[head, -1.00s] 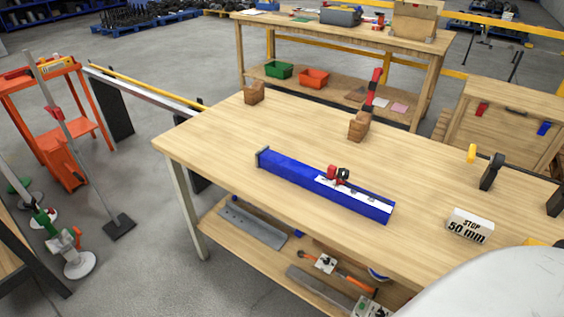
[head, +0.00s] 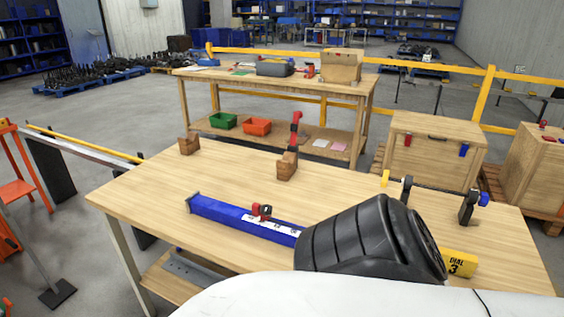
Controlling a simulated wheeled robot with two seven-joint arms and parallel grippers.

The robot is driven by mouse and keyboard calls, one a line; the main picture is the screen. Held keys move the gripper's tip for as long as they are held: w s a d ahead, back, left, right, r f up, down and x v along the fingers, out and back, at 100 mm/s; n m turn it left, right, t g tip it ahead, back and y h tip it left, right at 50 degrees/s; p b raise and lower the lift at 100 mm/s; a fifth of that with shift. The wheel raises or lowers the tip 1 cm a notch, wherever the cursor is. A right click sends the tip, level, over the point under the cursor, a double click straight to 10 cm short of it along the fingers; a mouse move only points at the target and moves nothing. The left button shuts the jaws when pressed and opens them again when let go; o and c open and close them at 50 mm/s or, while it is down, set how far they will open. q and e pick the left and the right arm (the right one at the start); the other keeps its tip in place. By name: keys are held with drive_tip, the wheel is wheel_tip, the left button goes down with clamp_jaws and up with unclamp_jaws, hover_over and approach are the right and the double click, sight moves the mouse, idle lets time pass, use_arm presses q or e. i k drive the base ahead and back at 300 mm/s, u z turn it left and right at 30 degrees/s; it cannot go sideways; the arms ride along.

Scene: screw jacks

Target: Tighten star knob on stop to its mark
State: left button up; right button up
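The red stop (head: 256,211) with a small dark knob (head: 264,212) sits on a blue rail (head: 218,210) on the workbench. A white scale strip (head: 283,230) runs along the rail's top. The knob's star shape and any mark on it are too small to make out. A large black ribbed part and a white link of my own arm cover the rail's right end and the bench front. Neither gripper's fingers show.
Wooden blocks (head: 188,145) and a wooden block with a red clamp (head: 287,166) stand behind the rail. A bar on black supports (head: 468,206) and a yellow "DIAL 3" block (head: 458,263) are at right. The bench's left part (head: 140,200) is clear.

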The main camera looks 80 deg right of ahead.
sight(266, 210)
drive_tip(key=k, duration=0.45)
drive_tip(key=z, duration=0.95)
